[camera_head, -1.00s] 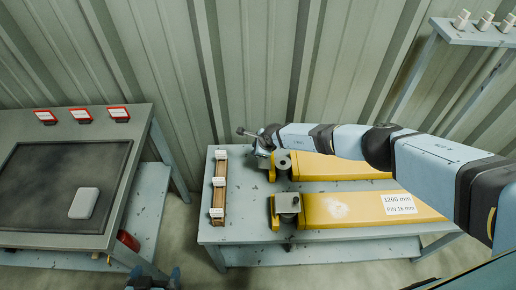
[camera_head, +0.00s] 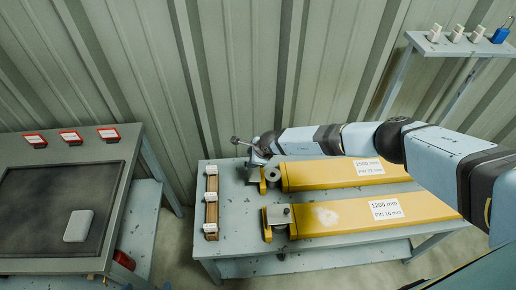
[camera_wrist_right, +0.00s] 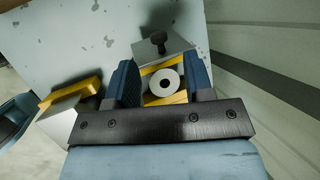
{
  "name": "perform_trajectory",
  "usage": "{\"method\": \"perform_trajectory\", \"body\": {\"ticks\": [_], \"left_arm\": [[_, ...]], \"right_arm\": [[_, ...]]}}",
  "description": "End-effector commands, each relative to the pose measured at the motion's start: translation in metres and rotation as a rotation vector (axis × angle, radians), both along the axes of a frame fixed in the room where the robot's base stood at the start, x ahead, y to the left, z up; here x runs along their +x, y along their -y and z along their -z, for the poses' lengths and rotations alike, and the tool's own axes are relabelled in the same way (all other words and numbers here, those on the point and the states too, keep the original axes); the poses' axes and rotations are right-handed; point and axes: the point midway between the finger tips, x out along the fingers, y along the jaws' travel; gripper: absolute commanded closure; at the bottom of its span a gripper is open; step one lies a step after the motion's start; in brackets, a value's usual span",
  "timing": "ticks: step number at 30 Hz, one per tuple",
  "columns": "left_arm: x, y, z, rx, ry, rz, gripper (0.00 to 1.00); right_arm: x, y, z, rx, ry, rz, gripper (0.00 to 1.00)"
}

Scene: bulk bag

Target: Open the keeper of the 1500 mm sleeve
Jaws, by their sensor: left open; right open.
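The 1500 mm sleeve (camera_head: 320,175) is the rear yellow one on the bench, labelled "1500 mm PIN 22 mm". My right gripper (camera_wrist_right: 163,82) is open over its left end. In the right wrist view a white ring with a dark hole (camera_wrist_right: 166,83) lies between the fingers, inside the yellow end (camera_wrist_right: 160,68). A grey block with a dark knob (camera_wrist_right: 158,40) sits just beyond; I cannot tell whether the keeper is open.
The 1200 mm sleeve (camera_head: 340,216) lies parallel in front on the bench (camera_head: 236,230). A wooden rack (camera_head: 211,205) with white labels stands left of the sleeves. A dark-topped table (camera_head: 50,215) is further left. A small shelf (camera_head: 450,45) is at the back right.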

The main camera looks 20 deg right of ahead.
Motion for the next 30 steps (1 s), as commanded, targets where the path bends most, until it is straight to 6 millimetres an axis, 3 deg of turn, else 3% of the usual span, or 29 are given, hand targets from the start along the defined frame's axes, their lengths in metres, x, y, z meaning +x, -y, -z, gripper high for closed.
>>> {"method": "perform_trajectory", "body": {"ticks": [1,6,12,25,28,30], "left_arm": [[-0.001,-0.001,-0.006,0.001,-0.002,-0.002,0.03],[-0.005,-0.001,-0.006,0.0,-0.011,-0.005,0.03],[-0.007,0.0,-0.004,0.0,-0.016,-0.006,0.03],[-0.002,0.0,-0.006,-0.001,-0.007,-0.007,0.03],[0.001,0.0,-0.004,-0.003,-0.002,-0.007,0.03],[0.002,0.001,0.001,-0.006,-0.001,-0.007,0.03]], "right_arm": [[-0.005,0.004,-0.014,0.001,0.001,-0.001,0.52],[-0.018,0.012,-0.039,0.0,-0.001,-0.001,0.52],[-0.026,0.018,-0.057,0.0,-0.001,0.0,0.52],[-0.028,0.017,-0.061,0.003,0.0,0.0,0.52],[-0.028,0.005,-0.06,0.047,0.006,0.003,0.52],[-0.027,-0.013,-0.06,0.124,0.02,0.013,0.52]]}}
